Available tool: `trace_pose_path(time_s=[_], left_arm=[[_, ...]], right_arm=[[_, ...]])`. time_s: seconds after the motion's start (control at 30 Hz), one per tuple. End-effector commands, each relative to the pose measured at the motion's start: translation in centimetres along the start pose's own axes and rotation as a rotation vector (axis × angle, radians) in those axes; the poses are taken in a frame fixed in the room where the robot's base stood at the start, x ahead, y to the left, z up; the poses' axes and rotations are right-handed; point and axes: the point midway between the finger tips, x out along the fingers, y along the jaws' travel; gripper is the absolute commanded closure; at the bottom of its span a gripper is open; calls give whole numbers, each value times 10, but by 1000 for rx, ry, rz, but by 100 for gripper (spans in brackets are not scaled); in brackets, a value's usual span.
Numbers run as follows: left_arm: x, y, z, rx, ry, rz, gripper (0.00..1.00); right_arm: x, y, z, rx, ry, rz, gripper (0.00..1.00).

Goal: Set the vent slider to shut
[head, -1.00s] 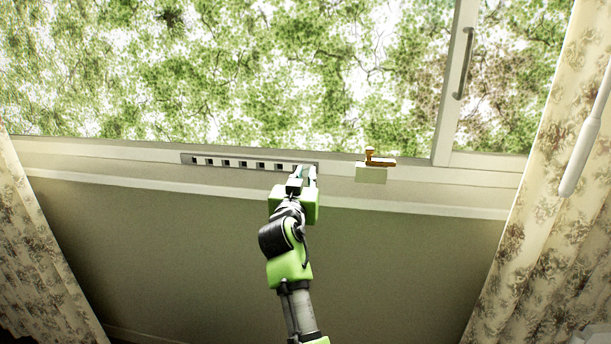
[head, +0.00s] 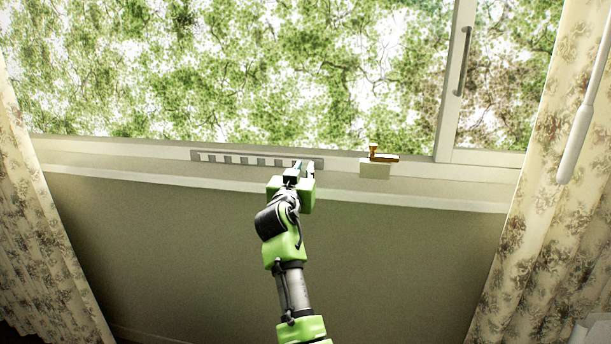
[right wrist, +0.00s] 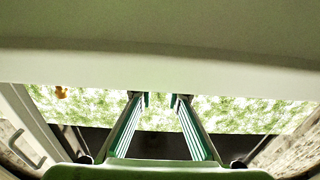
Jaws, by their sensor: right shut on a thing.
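The vent (head: 227,160) is a narrow grey strip with a row of slots, set in the window's lower frame in the head view. Its slots look pale now, with no dark openings that I can make out. My right gripper (head: 302,168) is at the strip's right end, shut on the slider's knob, which the fingers mostly hide. In the right wrist view the two fingers (right wrist: 159,97) reach up to the pale frame, and the knob between them cannot be made out. My left gripper is not in view.
A brass latch (head: 382,155) on a pale block sits on the sill to the right of my gripper. Patterned curtains (head: 535,200) hang at both sides. A window handle (head: 463,60) is at upper right. The wall below the sill is clear.

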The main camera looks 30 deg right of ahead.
Motion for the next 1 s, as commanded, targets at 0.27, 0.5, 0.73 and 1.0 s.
trace_pose_path(time_s=[0.27,0.5,0.73,1.0], left_arm=[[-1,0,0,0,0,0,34],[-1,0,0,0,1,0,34],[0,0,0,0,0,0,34],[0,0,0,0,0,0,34]], right_arm=[[0,-3,-1,2,0,-6,100],[-1,-2,-1,2,1,-5,69],[0,-2,-4,3,2,-3,69],[-1,-2,-50,6,5,-4,69]])
